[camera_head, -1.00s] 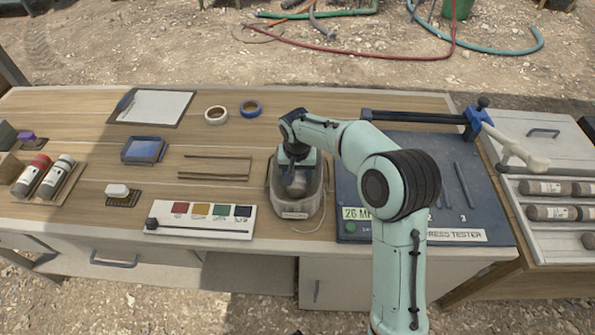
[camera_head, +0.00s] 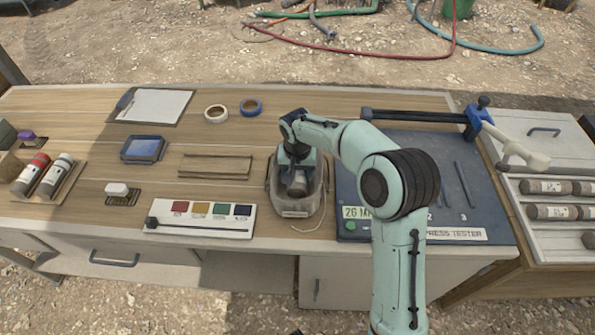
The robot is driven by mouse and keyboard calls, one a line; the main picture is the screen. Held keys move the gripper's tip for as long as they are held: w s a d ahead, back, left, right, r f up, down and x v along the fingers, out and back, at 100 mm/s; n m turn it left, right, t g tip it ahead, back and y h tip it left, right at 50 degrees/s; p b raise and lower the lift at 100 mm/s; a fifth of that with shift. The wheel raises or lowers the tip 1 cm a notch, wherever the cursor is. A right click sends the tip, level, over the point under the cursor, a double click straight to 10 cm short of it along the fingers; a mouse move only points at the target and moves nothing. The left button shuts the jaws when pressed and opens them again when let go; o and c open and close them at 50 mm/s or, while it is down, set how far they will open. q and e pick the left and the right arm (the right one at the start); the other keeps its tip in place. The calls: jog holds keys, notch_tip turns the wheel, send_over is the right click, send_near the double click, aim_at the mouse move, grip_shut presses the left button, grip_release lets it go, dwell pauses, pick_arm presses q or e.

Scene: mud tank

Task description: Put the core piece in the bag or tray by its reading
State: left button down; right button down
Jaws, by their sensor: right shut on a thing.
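My right gripper (camera_head: 297,164) reaches down over the mouth of an open, clear-sided bag (camera_head: 296,209) on the bench. It is shut on a short grey-brown core piece (camera_head: 298,187), which shows below the fingers within the bag's opening. I cannot tell whether the piece touches the bag's bottom. The dark press tester (camera_head: 400,225) stands right of the bag; its display (camera_head: 356,213) reads 26, with the unit partly hidden by my right arm. The core tray (camera_head: 556,238) at the right holds several core pieces. My left gripper is not in view.
A colour strip (camera_head: 201,225) lies left of the bag, with thin rods (camera_head: 215,167) behind it.

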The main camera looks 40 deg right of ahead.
jog(key=shift+c, duration=1.2)
grip_release()
jog(key=shift+f, duration=0.15)
notch_tip(320, 180, up, 14)
jog(key=s+a+p, duration=0.1)
jog(key=shift+s+f, duration=0.15)
jog(key=shift+f, duration=0.1)
